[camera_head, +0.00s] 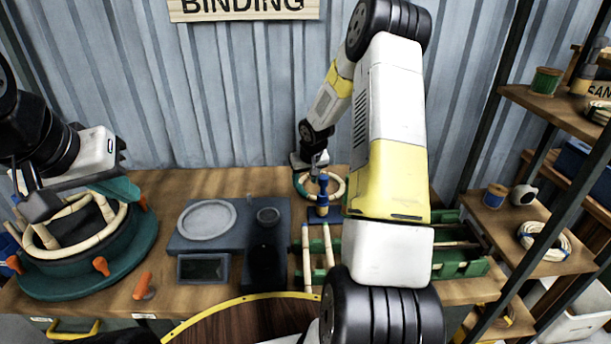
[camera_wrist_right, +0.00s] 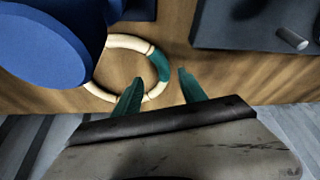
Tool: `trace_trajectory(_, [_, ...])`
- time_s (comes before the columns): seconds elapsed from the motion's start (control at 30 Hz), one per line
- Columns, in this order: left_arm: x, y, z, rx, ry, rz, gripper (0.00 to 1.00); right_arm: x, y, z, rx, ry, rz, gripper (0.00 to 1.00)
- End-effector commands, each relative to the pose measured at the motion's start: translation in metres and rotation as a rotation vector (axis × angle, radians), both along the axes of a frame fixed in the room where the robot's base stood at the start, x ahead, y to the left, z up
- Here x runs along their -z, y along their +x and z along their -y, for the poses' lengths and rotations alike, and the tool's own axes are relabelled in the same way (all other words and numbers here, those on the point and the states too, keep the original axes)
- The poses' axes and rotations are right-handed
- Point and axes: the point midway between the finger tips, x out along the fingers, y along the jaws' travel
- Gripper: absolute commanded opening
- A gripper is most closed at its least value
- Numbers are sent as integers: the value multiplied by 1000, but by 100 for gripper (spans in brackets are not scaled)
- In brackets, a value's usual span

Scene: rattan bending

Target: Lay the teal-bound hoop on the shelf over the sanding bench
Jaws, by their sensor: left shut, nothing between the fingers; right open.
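The teal-bound hoop (camera_head: 340,187) is a cream rattan ring lying at the back of the workbench. Its teal wrap shows clearly in the right wrist view (camera_wrist_right: 160,67). My right gripper (camera_head: 313,162) is by the hoop's back edge. In the right wrist view its teal fingers (camera_wrist_right: 159,87) are spread, close to the wrapped side, with nothing held; contact is unclear. My left gripper (camera_head: 38,203) is shut and empty over the round green form at the left. Shelves (camera_head: 524,227) stand at the right; a partly cut-off label there reads "SAN".
The green form (camera_head: 140,245) carries another rattan ring (camera_head: 88,241) and orange pegs. A grey scale (camera_head: 208,220) is left of centre. The upper shelf (camera_head: 540,103) holds a green spool (camera_head: 545,81) and jars.

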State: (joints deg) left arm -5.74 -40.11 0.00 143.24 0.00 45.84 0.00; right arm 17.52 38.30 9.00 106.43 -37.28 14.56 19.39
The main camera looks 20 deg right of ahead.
Motion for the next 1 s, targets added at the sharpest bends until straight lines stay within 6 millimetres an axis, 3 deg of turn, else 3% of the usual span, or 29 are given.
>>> trace_trajectory(0.3, [0, 0, 0, 0, 0, 0, 0, 40, 18, -7, -1, 0, 0, 49])
trace_trajectory(0.63, [0, 0, 0, 0, 0, 0, 0, 46, 21, -7, 0, 0, 0, 49])
trace_trajectory(0.87, [0, 0, 0, 0, 0, 0, 0, 46, 21, -6, 0, 0, 0, 4])
trace_trajectory(1.0, [0, 0, 0, 0, 0, 0, 0, 46, 21, -6, 0, 0, 0, 0])
